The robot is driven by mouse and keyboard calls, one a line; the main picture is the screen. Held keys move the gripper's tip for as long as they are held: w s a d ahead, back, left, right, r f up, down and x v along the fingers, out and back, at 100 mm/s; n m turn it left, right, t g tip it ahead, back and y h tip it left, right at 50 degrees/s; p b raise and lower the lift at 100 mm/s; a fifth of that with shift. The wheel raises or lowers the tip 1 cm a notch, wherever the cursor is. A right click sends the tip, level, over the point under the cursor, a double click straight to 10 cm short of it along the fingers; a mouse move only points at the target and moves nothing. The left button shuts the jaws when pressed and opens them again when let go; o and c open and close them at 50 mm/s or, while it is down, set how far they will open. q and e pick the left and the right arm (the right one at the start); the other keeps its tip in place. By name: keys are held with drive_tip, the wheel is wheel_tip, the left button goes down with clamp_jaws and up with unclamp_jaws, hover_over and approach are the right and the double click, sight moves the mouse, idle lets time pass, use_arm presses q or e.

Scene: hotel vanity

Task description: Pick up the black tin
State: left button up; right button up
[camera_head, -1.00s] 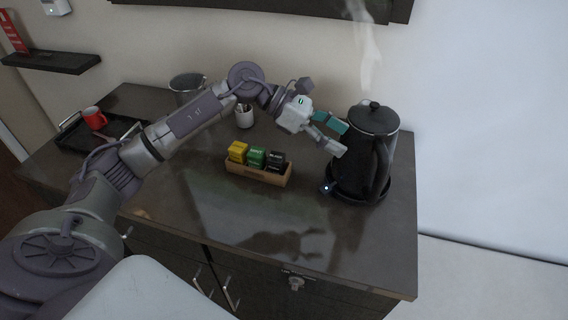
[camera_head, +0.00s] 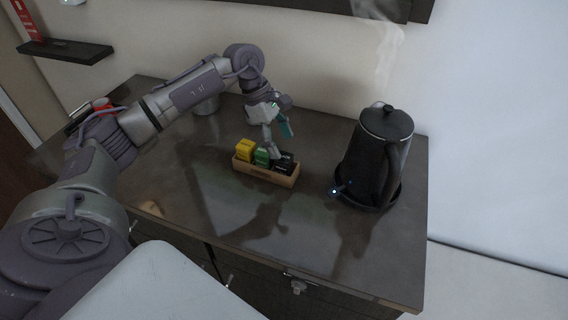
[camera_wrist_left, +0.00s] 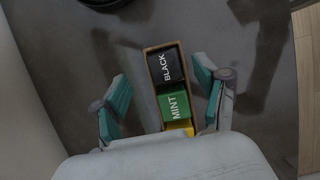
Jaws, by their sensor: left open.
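The black tin (camera_head: 285,161) stands in the right end of a small wooden box (camera_head: 266,175) on the dark counter. In the left wrist view the black tin (camera_wrist_left: 167,68) shows its label "BLACK" beyond the green "MINT" tin. My left gripper (camera_head: 279,141) is above the box, pointing down. In the left wrist view the left gripper (camera_wrist_left: 160,90) is open, its teal finger pads on either side of the box and apart from the tins. My right gripper is not in view.
The green tin (camera_head: 262,156) and yellow tin (camera_head: 245,149) stand in the same box. A black kettle (camera_head: 376,155) on its base steams to the right. A red mug (camera_head: 103,104) is at the far left. Counter in front of the box is clear.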

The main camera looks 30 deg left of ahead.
sight(285, 157)
use_arm(q)
drive_tip(key=x, duration=0.1)
drive_tip(key=p+x, duration=0.2)
drive_tip(key=x, duration=0.1)
drive_tip(key=shift+s+f, duration=0.1)
drive_tip(key=shift+s, duration=0.15)
drive_tip(key=shift+w+d+f, duration=0.1)
drive_tip(key=shift+f, duration=0.5)
drive_tip(key=shift+r, duration=0.1)
drive_tip(key=c, duration=1.3)
